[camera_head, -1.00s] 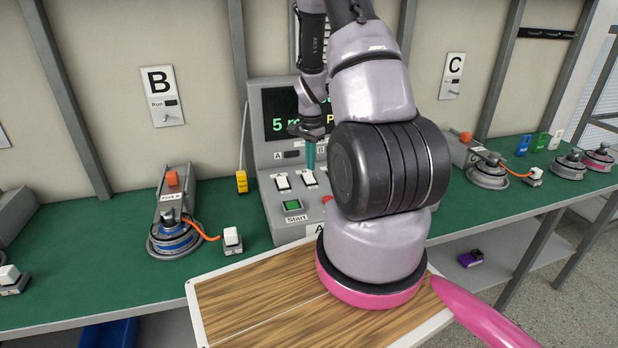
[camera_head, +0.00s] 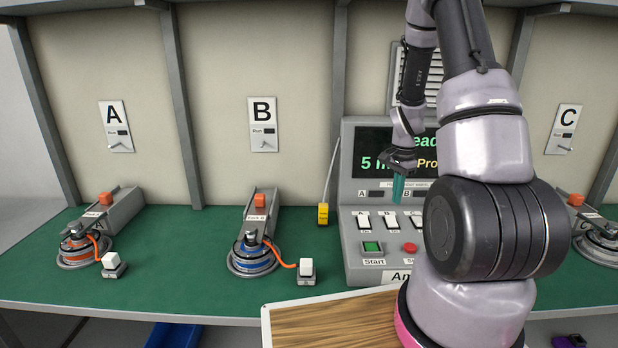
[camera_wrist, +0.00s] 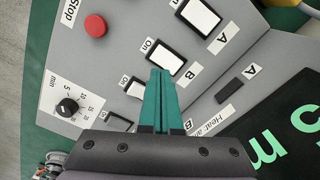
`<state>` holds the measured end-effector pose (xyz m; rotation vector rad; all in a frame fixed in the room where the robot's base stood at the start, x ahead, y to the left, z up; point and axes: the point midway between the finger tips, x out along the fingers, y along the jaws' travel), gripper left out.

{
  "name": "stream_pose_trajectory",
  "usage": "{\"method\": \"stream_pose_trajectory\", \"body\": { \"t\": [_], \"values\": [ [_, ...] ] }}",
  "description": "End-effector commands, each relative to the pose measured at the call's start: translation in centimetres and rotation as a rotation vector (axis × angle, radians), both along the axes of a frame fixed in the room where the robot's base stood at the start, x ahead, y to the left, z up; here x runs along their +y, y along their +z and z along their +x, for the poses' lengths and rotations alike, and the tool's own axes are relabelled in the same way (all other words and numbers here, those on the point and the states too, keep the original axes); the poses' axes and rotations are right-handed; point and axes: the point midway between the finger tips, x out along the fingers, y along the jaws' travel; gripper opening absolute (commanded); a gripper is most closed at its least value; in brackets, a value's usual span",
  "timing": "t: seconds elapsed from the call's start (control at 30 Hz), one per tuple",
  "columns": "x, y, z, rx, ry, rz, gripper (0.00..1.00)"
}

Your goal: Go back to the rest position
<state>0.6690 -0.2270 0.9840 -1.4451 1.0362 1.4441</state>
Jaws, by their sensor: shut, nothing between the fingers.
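My gripper (camera_head: 398,188) has teal fingers that are shut with nothing between them. In the head view it points down in front of the grey control panel (camera_head: 354,250). In the wrist view the shut fingers (camera_wrist: 160,95) reach over the panel face, close to the white rocker switch marked B (camera_wrist: 166,58). I cannot tell whether they touch it. My arm hides the panel's right part and some of its screen (camera_head: 372,150).
Green workbench (camera_head: 190,225) runs along the wall. Stations A (camera_head: 85,245) and B (camera_head: 252,255) carry motors, orange blocks and white-topped connectors. A yellow item (camera_head: 323,213) hangs left of the panel. A wooden board (camera_head: 310,322) lies in front.

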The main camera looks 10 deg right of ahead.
Motion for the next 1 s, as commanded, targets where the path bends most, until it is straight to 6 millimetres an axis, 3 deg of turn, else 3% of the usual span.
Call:
{"method": "stream_pose_trajectory", "body": {
  "t": [0.17, 0.47, 0.7, 1.0],
  "values": [
    [1.4, 4.0, 0.3, -0.053, 0.055, 0.004, 0.0],
    [6.6, 16.9, -2.1, -0.233, 0.277, 0.008, 0.0],
    [10.7, 25.3, -6.8, -0.377, 0.47, -0.009, 0.0],
    [14.9, 32.2, -14.7, -0.552, 0.71, -0.06, 0.0]
  ]
}}
